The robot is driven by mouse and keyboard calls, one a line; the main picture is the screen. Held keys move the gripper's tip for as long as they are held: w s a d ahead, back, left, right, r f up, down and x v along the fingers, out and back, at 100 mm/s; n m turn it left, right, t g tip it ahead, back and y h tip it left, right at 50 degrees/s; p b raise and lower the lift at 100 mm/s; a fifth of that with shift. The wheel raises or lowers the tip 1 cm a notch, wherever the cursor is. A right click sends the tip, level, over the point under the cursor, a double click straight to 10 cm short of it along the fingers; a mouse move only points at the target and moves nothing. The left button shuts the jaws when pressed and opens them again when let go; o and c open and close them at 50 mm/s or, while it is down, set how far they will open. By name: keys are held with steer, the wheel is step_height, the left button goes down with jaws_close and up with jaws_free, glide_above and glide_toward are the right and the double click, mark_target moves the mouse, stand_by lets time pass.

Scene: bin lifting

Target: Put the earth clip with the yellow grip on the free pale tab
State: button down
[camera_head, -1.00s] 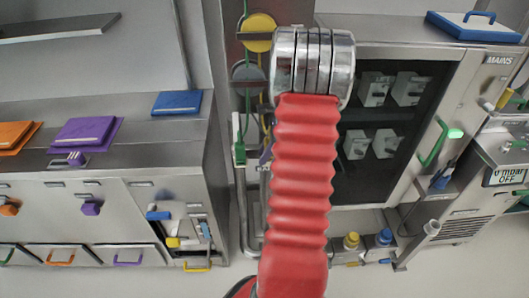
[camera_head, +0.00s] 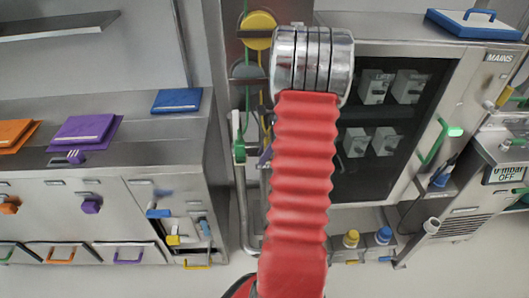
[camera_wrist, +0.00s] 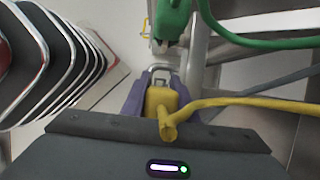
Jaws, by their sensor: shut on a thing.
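In the wrist view my gripper (camera_wrist: 162,88) has purple fingers on both sides of the clip's yellow grip (camera_wrist: 161,101) and is shut on it. The yellow cable (camera_wrist: 245,102) runs off to the right. A small pale metal piece (camera_wrist: 161,72) shows just beyond the grip; I cannot tell whether it is the clip's jaw or the free tab, or whether they touch. A green clip (camera_wrist: 171,20) is just ahead, near a metal upright; it also shows in the head view (camera_head: 238,151). In the head view my red arm hides most of the clip area.
A yellow reel (camera_head: 259,30) and a grey reel (camera_head: 248,75) hang above the green clip. A metal pipe (camera_head: 242,205) runs down beside it. A dark-windowed cabinet (camera_head: 378,130) stands to the right. A green cable (camera_wrist: 260,42) crosses the upper right of the wrist view.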

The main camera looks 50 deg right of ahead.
steer(key=shift+f, duration=0.2)
stand_by(0.6)
steer(key=c, duration=1.3)
jaws_free()
steer(key=shift+c, duration=0.2)
steer(key=shift+d+r, duration=0.25)
steer(key=shift+r, duration=0.3)
steer(key=v, duration=0.6)
steer(key=shift+s+r, duration=0.1)
steer(key=shift+s, duration=0.15)
steer(key=shift+a, duration=0.1)
